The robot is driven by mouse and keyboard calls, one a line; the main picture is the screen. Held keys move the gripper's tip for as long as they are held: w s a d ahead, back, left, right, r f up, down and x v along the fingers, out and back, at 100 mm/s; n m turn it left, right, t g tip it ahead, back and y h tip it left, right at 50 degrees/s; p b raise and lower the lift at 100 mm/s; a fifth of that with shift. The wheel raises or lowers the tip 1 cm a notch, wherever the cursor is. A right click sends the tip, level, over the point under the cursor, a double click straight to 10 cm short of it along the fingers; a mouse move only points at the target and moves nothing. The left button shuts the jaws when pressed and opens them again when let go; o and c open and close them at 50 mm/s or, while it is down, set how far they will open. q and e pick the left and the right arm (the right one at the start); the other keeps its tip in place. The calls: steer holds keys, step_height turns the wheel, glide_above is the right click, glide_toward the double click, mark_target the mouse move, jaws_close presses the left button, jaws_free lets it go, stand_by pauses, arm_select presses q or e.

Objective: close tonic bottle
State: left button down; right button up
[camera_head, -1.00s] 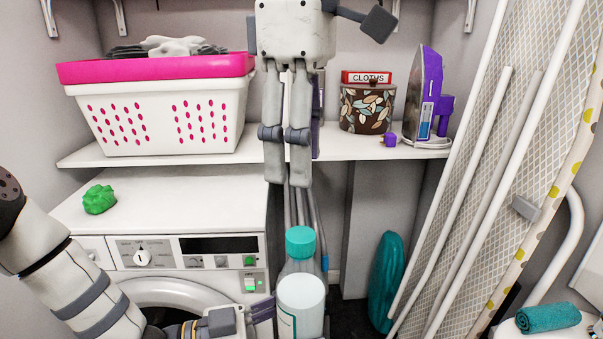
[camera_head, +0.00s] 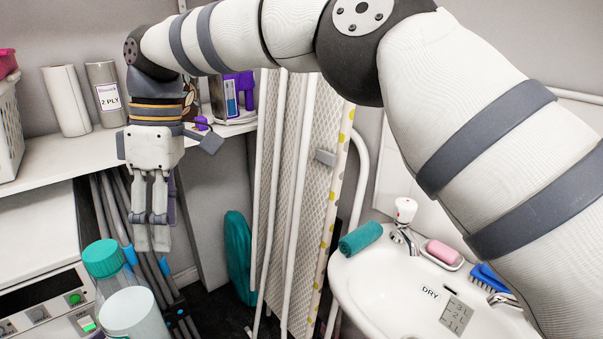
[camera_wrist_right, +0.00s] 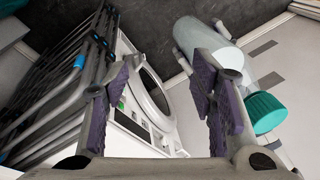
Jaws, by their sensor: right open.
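A bottle with a teal cap (camera_head: 103,258) stands at the lower left of the head view. My right gripper (camera_head: 151,240) points down behind and to the right of the bottle. Its fingers are apart and nothing shows between them in the wrist view (camera_wrist_right: 165,95).
A washing machine (camera_head: 45,305) is at lower left, below a white shelf (camera_head: 45,150). Grey poles (camera_head: 115,205) stand behind the right gripper. An ironing board (camera_head: 315,170) leans in the middle. A sink (camera_head: 400,280) with a teal towel (camera_head: 360,238) is at right.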

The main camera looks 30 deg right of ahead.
steer(key=s+d+f+m, duration=0.2)
steer(key=s+f, duration=0.2)
steer(key=f, duration=0.5)
steer(key=s+d+f+m+y, duration=0.1)
steer(key=s+f+m, duration=0.15)
steer(key=f, duration=0.75)
steer(key=s+d+f+m, duration=0.15)
steer(key=s+f, duration=0.25)
steer(key=f, duration=0.5)
steer(key=s+d+f+m, duration=0.4)
steer(key=s+d+f, duration=0.3)
steer(key=s, duration=0.5)
steer(key=s+d+m+h, duration=0.3)
steer(key=s+d, duration=0.6)
steer(key=s, duration=0.5)
steer(key=shift+d+f+m, duration=0.15)
steer(key=shift+d+m, duration=0.1)
steer(key=shift+m, duration=0.45)
